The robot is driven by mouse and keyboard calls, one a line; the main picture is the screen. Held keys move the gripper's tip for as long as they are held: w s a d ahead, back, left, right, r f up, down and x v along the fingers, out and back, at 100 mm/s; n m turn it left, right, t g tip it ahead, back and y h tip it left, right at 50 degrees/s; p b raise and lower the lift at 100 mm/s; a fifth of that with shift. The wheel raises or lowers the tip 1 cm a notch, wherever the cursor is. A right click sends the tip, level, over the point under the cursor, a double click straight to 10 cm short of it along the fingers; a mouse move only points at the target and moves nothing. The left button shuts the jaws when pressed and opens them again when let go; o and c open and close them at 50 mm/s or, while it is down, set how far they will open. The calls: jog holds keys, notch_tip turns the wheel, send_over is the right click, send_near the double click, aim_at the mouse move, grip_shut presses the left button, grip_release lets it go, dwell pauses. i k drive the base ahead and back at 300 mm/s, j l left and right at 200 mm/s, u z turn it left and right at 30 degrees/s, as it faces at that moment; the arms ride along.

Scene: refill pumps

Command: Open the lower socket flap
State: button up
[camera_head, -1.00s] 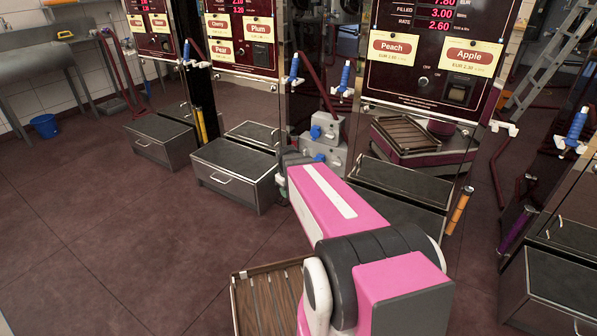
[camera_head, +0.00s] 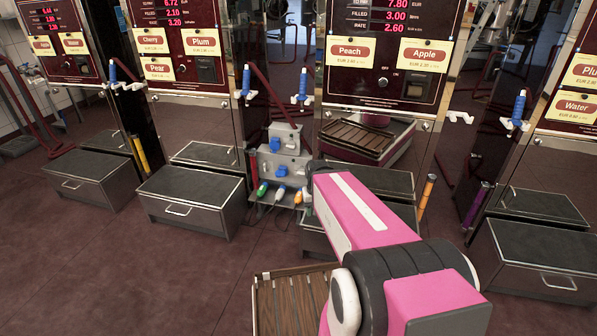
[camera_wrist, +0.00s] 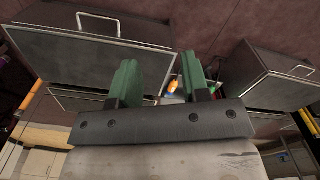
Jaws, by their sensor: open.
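Two grey socket boxes stand stacked between the pumps in the head view. The upper socket has a blue flap (camera_head: 275,144). The lower socket flap (camera_head: 281,170), also blue, looks shut, though it is small in the picture. Several coloured plugs hang just below the lower box, among them a green one (camera_head: 262,188) and an orange one (camera_head: 298,197). My gripper (camera_wrist: 160,72) is open and empty in the wrist view, its two green fingers apart. In the head view my pink arm hides it.
Grey drawer boxes stand in front of the pumps, one left of the sockets (camera_head: 190,200) and one at the right (camera_head: 540,262). A slatted wooden tray (camera_head: 290,300) is low beside my arm. An orange post (camera_head: 427,195) stands right of the arm. Floor at left is clear.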

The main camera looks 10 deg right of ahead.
aim_at(281, 173)
jog(key=i+j+z, duration=0.2)
jog(key=j, duration=0.25)
jog(key=i+j+z, duration=0.2)
jog(key=j, duration=0.25)
jog(key=j+z, duration=0.15)
jog(key=j, duration=0.3)
jog(key=i+j+z, duration=0.2)
jog(key=j, duration=1.6)
jog(key=i+z, duration=0.05)
